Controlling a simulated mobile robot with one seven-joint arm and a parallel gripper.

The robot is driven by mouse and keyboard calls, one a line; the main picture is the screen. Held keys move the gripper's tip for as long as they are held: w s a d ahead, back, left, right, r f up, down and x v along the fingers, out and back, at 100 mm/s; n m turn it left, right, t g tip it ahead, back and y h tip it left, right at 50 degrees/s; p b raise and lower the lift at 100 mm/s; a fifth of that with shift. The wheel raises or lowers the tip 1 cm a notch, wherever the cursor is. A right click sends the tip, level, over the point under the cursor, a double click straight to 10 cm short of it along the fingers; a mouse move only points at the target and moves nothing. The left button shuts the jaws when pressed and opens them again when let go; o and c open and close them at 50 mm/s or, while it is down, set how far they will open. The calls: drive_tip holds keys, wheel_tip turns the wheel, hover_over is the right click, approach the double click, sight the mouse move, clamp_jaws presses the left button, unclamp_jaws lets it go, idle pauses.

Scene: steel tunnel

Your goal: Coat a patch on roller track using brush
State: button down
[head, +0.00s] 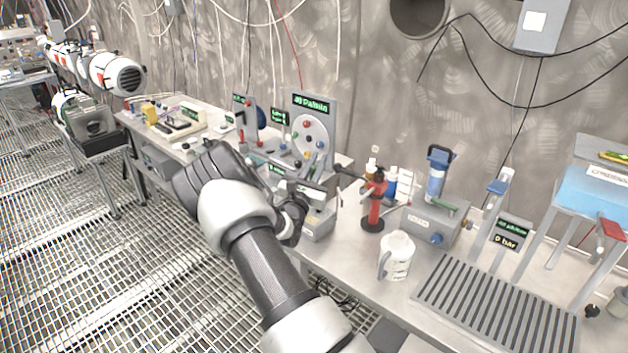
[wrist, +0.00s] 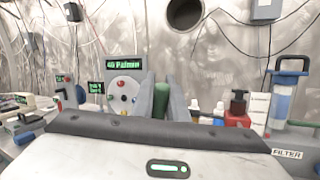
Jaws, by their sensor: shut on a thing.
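My gripper shows in the wrist view (wrist: 161,86), its two grey fingers upright on either side of a dark green thing (wrist: 161,103). It is shut on this green thing, which looks like the brush's handle; no bristles can be made out. In the head view my arm reaches over the bench and its own links largely hide the gripper. A grey slatted rack (head: 494,305), which looks like the roller track, lies flat on the bench at the lower right, well apart from my gripper. I cannot tell any coated patch on it.
A white jug (head: 397,257) stands just left of the rack. A dial panel (head: 313,128) rises behind my gripper. A blue-topped frame (head: 594,190) stands at the right. The grated floor is open at left.

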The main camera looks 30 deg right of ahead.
drive_tip(key=w+a+r+n+g+y, duration=0.1)
drive_tip(key=w+a+r+n+y, duration=0.15)
drive_tip(key=a+n, duration=0.2)
drive_tip(key=shift+n+h, duration=0.35)
drive_tip(key=shift+n, duration=0.3)
drive_tip(key=f+b, duration=0.2)
drive_tip(key=f, duration=0.1)
drive_tip(key=f+b, duration=0.1)
drive_tip(key=shift+s+f, duration=0.2)
drive_tip(key=shift+s, duration=0.2)
drive_tip(key=shift+s+r+g, duration=0.1)
drive_tip(key=shift+g, duration=0.2)
